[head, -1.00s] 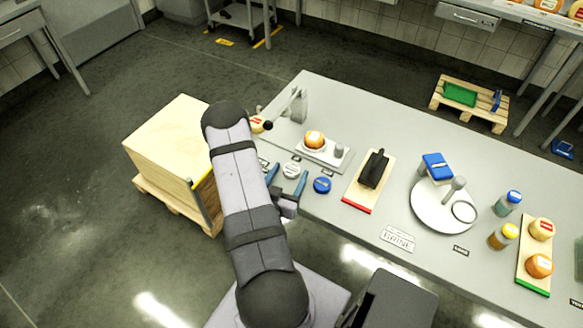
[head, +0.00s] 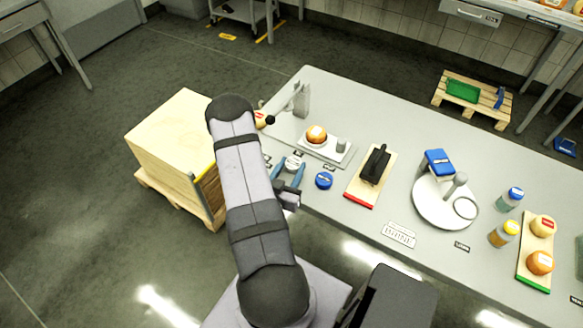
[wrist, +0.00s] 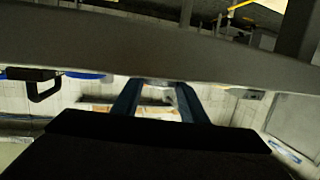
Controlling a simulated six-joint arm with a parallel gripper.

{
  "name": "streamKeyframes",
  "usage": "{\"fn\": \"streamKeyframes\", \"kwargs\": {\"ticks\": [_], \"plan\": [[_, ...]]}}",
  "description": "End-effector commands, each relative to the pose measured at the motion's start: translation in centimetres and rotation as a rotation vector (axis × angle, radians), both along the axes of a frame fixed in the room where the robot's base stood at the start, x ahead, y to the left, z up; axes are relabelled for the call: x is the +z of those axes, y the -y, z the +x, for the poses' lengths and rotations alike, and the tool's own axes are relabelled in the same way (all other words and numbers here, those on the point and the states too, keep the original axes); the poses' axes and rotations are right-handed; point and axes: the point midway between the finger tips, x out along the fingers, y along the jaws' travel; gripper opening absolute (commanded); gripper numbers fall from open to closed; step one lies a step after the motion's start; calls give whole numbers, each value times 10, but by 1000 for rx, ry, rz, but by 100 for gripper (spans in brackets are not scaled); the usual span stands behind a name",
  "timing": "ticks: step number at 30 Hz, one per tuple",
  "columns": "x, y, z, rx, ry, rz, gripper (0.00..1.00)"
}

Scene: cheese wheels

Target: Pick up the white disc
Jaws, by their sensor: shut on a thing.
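The white disc (head: 293,163) is near the left end of the grey table, beside a blue disc (head: 324,180). My gripper (head: 291,163) reaches over the table's near edge with its two blue fingers on either side of the white disc, shut on it. The disc looks at or very close to table height; I cannot tell whether it touches the top. In the wrist view the two dark blue fingers (wrist: 157,92) show, but the disc is not clearly made out between them.
Behind stands a white scale (head: 328,148) with an orange cheese wheel (head: 316,134). To the right are a board with a black-handled tool (head: 375,163) and a round white stand (head: 428,207). A wooden crate (head: 170,135) stands left of the table.

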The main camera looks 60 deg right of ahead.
Motion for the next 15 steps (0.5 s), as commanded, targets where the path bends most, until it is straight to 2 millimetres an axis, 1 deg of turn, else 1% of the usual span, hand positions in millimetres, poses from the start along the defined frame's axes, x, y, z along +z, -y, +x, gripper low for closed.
{"fn": "streamKeyframes", "kwargs": {"ticks": [7, 15], "plan": [[18, 0, 0, 0, 2, -1, 17], [54, 0, 0, 0, 4, -3, 17]]}}
